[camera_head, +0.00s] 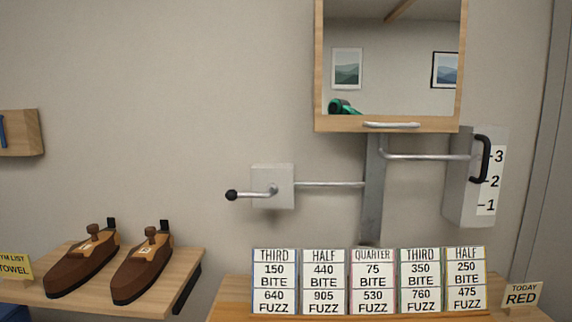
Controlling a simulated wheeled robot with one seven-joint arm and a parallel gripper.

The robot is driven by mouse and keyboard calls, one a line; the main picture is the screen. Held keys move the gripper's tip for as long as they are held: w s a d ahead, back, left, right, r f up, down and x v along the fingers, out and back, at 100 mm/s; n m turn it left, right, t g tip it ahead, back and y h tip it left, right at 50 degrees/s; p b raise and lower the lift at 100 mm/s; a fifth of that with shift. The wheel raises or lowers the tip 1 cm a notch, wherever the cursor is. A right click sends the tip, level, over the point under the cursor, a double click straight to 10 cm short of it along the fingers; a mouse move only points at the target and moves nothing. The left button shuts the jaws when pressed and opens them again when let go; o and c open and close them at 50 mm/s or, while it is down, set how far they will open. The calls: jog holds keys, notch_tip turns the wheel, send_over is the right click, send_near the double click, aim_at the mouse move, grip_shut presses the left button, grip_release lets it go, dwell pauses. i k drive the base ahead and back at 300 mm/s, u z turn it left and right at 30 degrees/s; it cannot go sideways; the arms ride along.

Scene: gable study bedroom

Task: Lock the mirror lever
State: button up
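The mirror (391,55) hangs in a wooden frame on the wall, with a silver handle (391,125) on its lower rail. A grey vertical rail (373,205) runs below it. A lever with a black ball knob (231,195) points left, roughly level, from a grey wall plate (283,174). A thin rod (330,184) joins this plate to the rail. My gripper is not in view.
A grey box (459,195) at right has a black handle (482,158) beside a scale marked 1 to 3, the handle near 3. Several number cards (324,282) stand on a shelf below. Two wooden shoe shapes (142,270) sit at lower left.

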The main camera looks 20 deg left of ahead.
aim_at(272, 188)
jog(key=z, duration=1.25)
jog(key=k, duration=0.95)
jog(key=u, duration=1.4)
jog(key=i, duration=0.95)
